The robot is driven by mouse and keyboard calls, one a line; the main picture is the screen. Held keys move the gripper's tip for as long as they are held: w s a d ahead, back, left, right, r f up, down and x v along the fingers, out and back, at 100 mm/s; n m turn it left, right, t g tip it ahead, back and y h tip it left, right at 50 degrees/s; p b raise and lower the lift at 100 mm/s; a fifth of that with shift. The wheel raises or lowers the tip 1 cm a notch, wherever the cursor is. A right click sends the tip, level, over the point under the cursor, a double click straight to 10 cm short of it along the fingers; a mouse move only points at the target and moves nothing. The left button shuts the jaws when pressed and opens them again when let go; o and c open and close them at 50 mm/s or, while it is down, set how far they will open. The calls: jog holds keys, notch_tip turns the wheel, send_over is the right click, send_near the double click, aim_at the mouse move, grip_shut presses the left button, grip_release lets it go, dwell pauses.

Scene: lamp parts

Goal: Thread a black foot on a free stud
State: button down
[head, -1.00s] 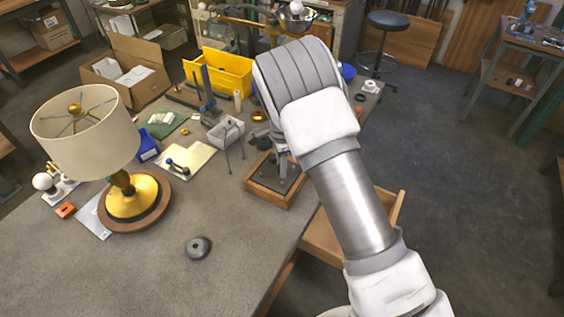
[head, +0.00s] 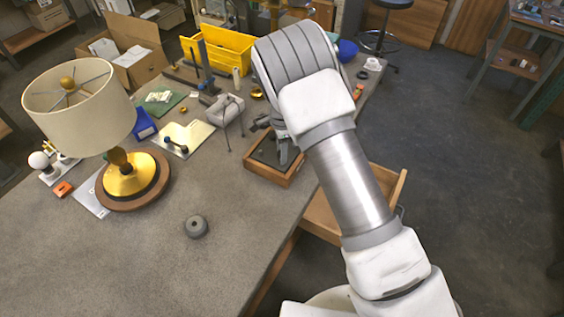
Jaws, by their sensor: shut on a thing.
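My gripper (head: 284,160) is low over the wooden tray (head: 268,177) with a dark inset, right of the table's middle. Its fingers are small and partly hidden by my own arm. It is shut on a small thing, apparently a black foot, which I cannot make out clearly. A pale grey block with thin rods (head: 227,106) stands on the table just left of the tray, apart from my gripper. I cannot tell which studs are free.
A lamp with a cream shade (head: 80,105) stands at the left. A grey round weight (head: 196,227) lies near the front. A yellow bin (head: 225,50) and a cardboard box (head: 128,52) are at the back. An open drawer (head: 322,217) juts out right.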

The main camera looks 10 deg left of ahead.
jog(key=shift+f+b, duration=1.1)
jog(key=shift+f, duration=0.15)
dwell(1.5)
jog(key=c, duration=1)
grip_release()
grip_shut()
jog(key=shift+s+d+f, duration=0.15)
jog(key=shift+f, duration=0.05)
